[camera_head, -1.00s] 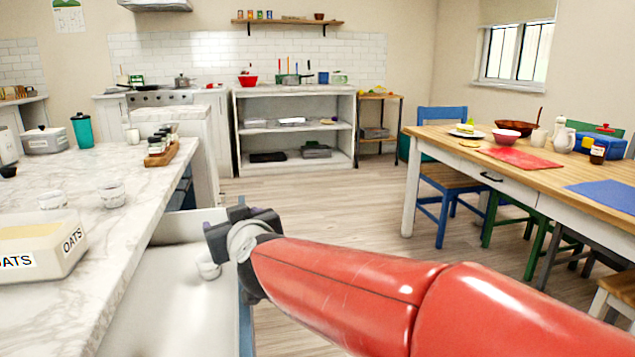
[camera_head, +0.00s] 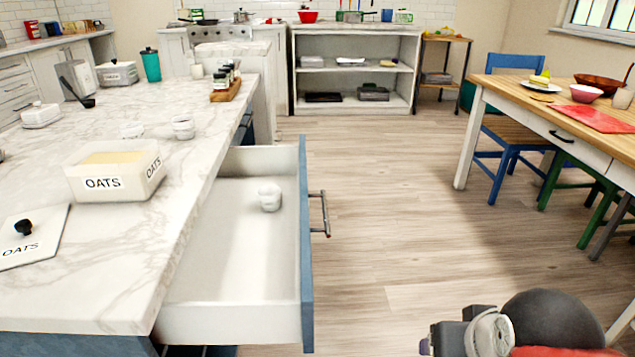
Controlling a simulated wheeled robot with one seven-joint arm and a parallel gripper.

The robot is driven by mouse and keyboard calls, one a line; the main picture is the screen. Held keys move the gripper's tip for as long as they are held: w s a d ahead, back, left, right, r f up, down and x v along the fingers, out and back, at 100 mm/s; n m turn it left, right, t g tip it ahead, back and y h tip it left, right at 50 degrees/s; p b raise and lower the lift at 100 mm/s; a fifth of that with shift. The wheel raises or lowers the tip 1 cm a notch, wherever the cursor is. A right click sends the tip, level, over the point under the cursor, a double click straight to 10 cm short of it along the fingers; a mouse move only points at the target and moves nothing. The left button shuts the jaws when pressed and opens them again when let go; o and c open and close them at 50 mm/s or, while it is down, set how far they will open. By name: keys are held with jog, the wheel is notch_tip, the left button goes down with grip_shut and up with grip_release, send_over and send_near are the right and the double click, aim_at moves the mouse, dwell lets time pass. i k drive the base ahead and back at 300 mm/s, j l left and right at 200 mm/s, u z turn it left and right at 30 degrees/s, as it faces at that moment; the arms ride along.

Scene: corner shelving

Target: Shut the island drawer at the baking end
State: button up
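The island drawer (camera_head: 230,309) stands pulled out from under the marble island top (camera_head: 150,230), to the right of it. Its blue front (camera_head: 306,260) faces right and carries a dark bar handle (camera_head: 321,214). A small white cup (camera_head: 269,197) stands inside the drawer, towards its far end. My gripper (camera_head: 446,338) is at the bottom right, over the floor, apart from the drawer and to the right of its front. Its fingers are cut off or hidden, so I cannot tell whether it is open.
An open oats box (camera_head: 115,172) and its lid (camera_head: 30,236) lie on the island top, with two white cups beyond. Wooden floor (camera_head: 390,200) is clear right of the drawer. A wooden table (camera_head: 530,105) with blue and green chairs stands at right.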

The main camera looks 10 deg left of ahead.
aim_at(243, 275)
jog(key=i+l+u, duration=0.1)
jog(key=l+u, duration=0.15)
jog(key=u, duration=0.2)
jog(key=l+u, duration=0.3)
jog(key=u, duration=0.15)
jog(key=l+u, duration=0.45)
jog(key=k+j+z, duration=0.2)
jog(key=j, duration=0.15)
jog(key=k+j+z, duration=0.2)
jog(key=i+j, duration=0.05)
jog(key=j, duration=0.05)
